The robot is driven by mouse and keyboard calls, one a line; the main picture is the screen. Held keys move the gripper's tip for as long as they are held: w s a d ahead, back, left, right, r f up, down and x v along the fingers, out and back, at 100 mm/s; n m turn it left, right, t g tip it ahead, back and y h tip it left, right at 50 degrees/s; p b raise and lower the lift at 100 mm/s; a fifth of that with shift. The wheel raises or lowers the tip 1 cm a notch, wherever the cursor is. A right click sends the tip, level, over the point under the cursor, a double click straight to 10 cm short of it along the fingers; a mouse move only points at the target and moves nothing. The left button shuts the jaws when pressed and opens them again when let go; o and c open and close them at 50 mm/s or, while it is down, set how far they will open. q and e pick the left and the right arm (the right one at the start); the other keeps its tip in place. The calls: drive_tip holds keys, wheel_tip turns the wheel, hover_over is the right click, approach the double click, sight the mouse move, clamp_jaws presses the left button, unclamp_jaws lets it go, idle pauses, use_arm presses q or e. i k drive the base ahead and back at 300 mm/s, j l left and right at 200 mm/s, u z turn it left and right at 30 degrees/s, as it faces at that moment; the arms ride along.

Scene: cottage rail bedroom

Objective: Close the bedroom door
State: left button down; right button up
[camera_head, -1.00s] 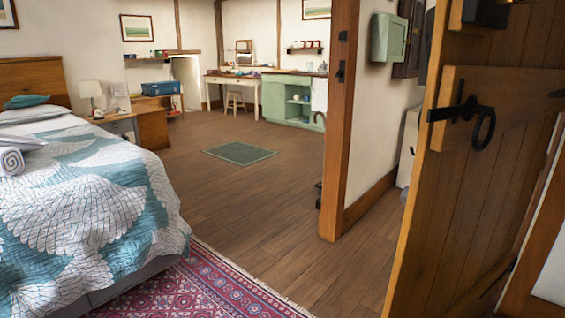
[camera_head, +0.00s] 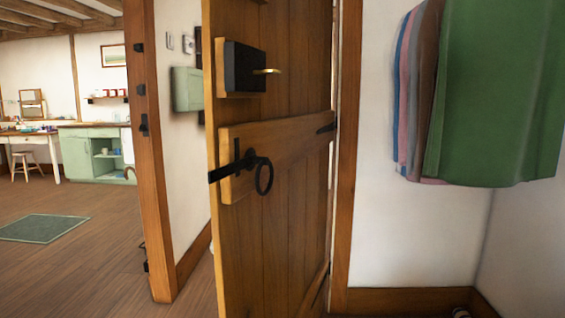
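The wooden plank bedroom door (camera_head: 290,220) stands ajar in the middle of the head view, its free edge apart from the wooden door post (camera_head: 152,200) to its left. A black ring handle with a latch bar (camera_head: 263,177) sits on its middle cross rail. A black lock box (camera_head: 243,67) with a small brass lever (camera_head: 267,71) is above it. The hinge side is at the right, by the right door post (camera_head: 347,150). Neither of my grippers shows in the view.
Green, brown, pink and blue clothes (camera_head: 500,90) hang on the wall right of the door. Beyond the left post are a green mat (camera_head: 42,228), a green cabinet (camera_head: 82,158) and a stool (camera_head: 28,165).

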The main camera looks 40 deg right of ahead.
sight(270, 261)
drive_tip(key=j+z, duration=0.25)
drive_tip(key=z, duration=0.15)
drive_tip(key=j+z, duration=0.4)
drive_tip(key=i+l, duration=0.05)
drive_tip(key=l, duration=0.05)
